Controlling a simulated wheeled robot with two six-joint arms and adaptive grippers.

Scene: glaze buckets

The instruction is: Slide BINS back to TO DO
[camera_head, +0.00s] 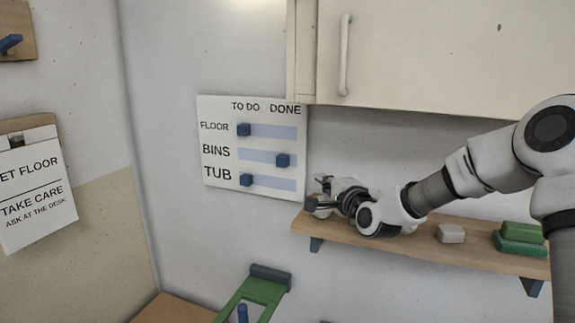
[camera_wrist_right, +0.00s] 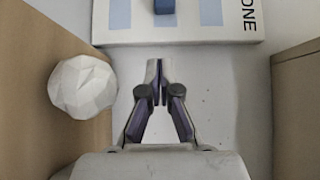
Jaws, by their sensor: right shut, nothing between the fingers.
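A white board (camera_head: 252,199) on the wall has rows FLOOR, BINS and TUB under TO DO and DONE. The blue BINS slider (camera_head: 283,160) is at the right, DONE end of its strip. The FLOOR slider (camera_head: 243,129) and TUB slider (camera_head: 246,180) are at the left end. My right gripper (camera_head: 317,192) is just right of the board's lower right corner, apart from the sliders. In the right wrist view, its fingers (camera_wrist_right: 158,78) are shut and empty, pointing toward the board (camera_wrist_right: 190,37) and the BINS slider (camera_wrist_right: 164,6). My left gripper is out of view.
A wooden shelf (camera_head: 475,238) runs below my right arm, with a pale block (camera_head: 451,233) and green items (camera_head: 520,240) on it. A cabinet (camera_head: 430,50) hangs above. A white faceted object (camera_wrist_right: 82,87) is left of the fingers in the wrist view. A green frame (camera_head: 262,290) stands below.

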